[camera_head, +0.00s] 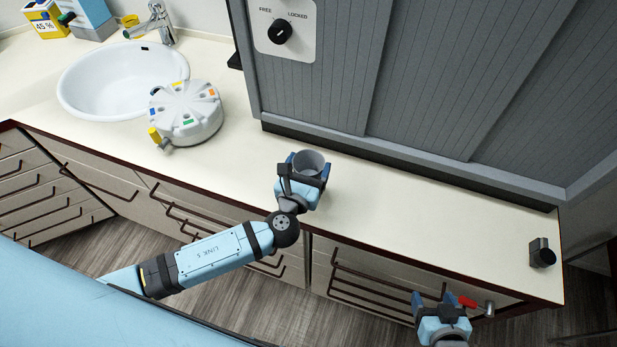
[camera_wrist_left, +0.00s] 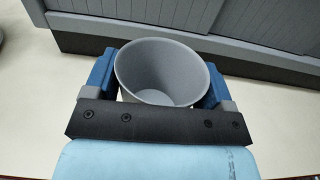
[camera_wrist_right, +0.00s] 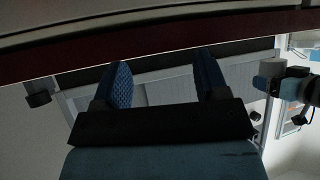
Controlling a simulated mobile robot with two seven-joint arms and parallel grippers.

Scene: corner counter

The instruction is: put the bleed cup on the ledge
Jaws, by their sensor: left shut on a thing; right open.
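In the left wrist view the cup (camera_wrist_left: 165,72) sits between the blue fingers and looks empty. My right gripper (camera_head: 447,299) is open and empty at the counter's front edge, near a red lever (camera_head: 467,301) on a metal fitting. A dark ledge (camera_head: 400,165) runs along the foot of the grey shuttered wall, behind the cup. I cannot tell if this is the task's ledge.
A white round device (camera_head: 187,114) with coloured tabs stands left of the cup, beside the sink (camera_head: 110,80). A small dark block (camera_head: 541,253) stands at the counter's right end. The counter (camera_head: 420,220) between it and the cup is clear.

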